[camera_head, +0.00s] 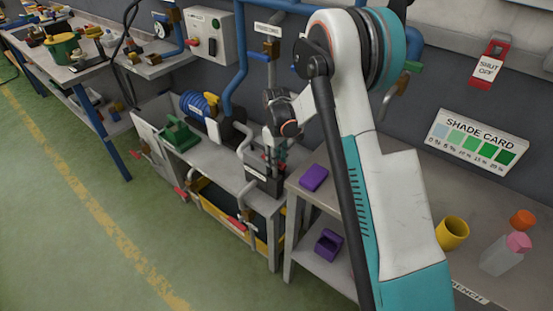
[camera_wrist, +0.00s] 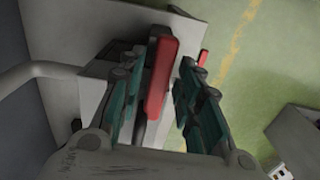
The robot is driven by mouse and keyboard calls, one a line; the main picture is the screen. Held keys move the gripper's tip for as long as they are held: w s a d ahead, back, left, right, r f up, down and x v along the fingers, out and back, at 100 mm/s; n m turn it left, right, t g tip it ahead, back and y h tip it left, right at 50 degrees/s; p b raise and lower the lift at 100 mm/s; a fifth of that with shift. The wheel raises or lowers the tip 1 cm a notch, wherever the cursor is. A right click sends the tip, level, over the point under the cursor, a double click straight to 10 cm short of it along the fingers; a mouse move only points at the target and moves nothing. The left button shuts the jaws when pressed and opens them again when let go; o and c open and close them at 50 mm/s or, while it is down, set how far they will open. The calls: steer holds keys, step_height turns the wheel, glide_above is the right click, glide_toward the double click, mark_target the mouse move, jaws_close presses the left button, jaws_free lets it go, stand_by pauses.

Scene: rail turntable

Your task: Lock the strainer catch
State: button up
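A red bar-shaped handle (camera_wrist: 162,78), which looks like the strainer catch, stands between the fingers of my gripper (camera_wrist: 158,85) in the wrist view. The teal-padded fingers are apart, one on each side of it. A gap shows on the right of the bar; on the left I cannot tell whether a finger touches it. The bar sits on a pale grey block (camera_wrist: 88,95), probably the strainer body.
Grey and blue pipes (camera_head: 228,70) rise close behind my gripper. A blue motor (camera_head: 200,105) and a green part (camera_head: 181,135) stand left on the bench. A purple block (camera_head: 313,177) lies on the right-hand table. Green floor in front is clear.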

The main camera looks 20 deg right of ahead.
steer(key=shift+r, duration=0.1)
step_height(320, 180, up, 12)
stand_by(0.7)
stand_by(0.3)
steer(key=s+r+m+t, duration=0.3)
steer(key=s+r, duration=1.1)
steer(key=r, duration=0.1)
steer(key=s+m+t, duration=0.4)
steer(key=s, duration=1.5)
steer(key=shift+s+a+f, duration=0.2)
steer(key=shift+s+a, duration=0.1)
steer(key=shift+a, duration=0.05)
